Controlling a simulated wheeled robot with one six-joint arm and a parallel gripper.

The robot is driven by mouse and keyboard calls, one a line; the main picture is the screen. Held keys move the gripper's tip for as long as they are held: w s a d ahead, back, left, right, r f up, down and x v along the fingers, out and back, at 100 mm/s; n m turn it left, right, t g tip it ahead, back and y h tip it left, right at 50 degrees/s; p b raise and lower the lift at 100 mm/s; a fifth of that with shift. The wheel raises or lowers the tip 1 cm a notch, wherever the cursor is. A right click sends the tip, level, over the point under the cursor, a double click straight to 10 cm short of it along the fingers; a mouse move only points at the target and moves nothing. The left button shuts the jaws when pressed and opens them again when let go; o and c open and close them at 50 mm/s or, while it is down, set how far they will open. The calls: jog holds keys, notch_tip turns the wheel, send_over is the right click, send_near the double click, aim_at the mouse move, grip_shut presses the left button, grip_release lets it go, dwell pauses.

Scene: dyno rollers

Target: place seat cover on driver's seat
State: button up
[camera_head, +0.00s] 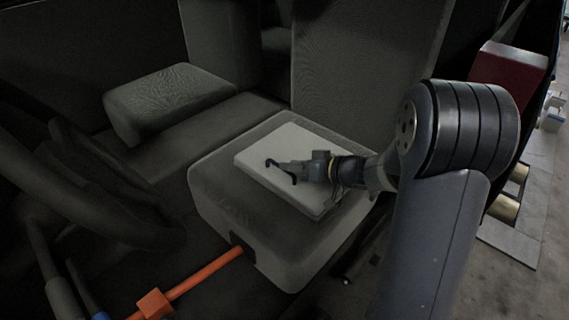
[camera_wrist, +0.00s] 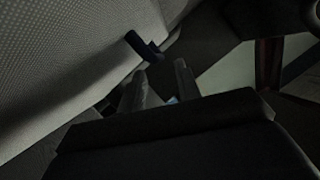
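The seat cover (camera_head: 262,160) is a pale, flat, slab-like piece. It lies on the cushion of the near driver's seat (camera_head: 225,195), toward its back and right part, leaving a strip of darker cushion bare at the front and left. My gripper (camera_head: 282,171) is over the middle of the cover, with its fingers apart and nothing seen between them. I cannot tell whether it touches the cover. In the dark wrist view my two fingers (camera_wrist: 160,76) also stand apart. A pale textured surface fills the left of that view.
A steering wheel (camera_head: 75,190) is at the left. An orange bar (camera_head: 205,271) runs to the front of the seat. A second seat (camera_head: 165,98) is beyond. The seat backrest (camera_head: 360,70) rises behind the cushion. A red box (camera_head: 508,75) is outside at the right.

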jog(key=v, duration=0.8)
jog(key=shift+p, duration=0.3)
jog(key=shift+s+d, duration=0.1)
